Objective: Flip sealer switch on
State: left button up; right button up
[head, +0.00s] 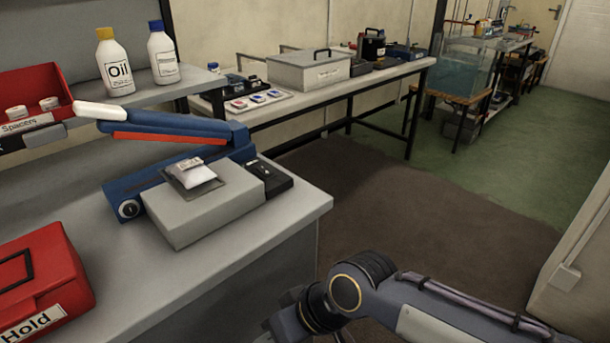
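The sealer (158,182) is a blue device on the grey bench at the left. Its long blue lever arm (215,128) is raised, with a white handle end (101,111) and a red strip along it. A round black control with a pale mark (129,209) sits on the sealer's near end face; it looks like the switch, but its setting is too small to tell. A small clear bag with white contents (196,177) lies on the grey block in front of the sealer. Part of my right arm enters at the lower right.
A red case labelled "Hold" (40,285) stands at the bench's near left. A red "Spacers" bin (30,95) and two white bottles (112,65) are behind the sealer. The bench front (190,295) is clear. Another bench (340,85) stands farther back; the floor between is open.

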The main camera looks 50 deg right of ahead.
aim_at(265, 170)
jog(key=l+z, duration=0.1)
jog(key=z, duration=0.25)
jog(key=k+l+z, duration=0.1)
jog(key=z, duration=0.25)
jog(key=l+z, duration=0.15)
jog(key=z, duration=0.2)
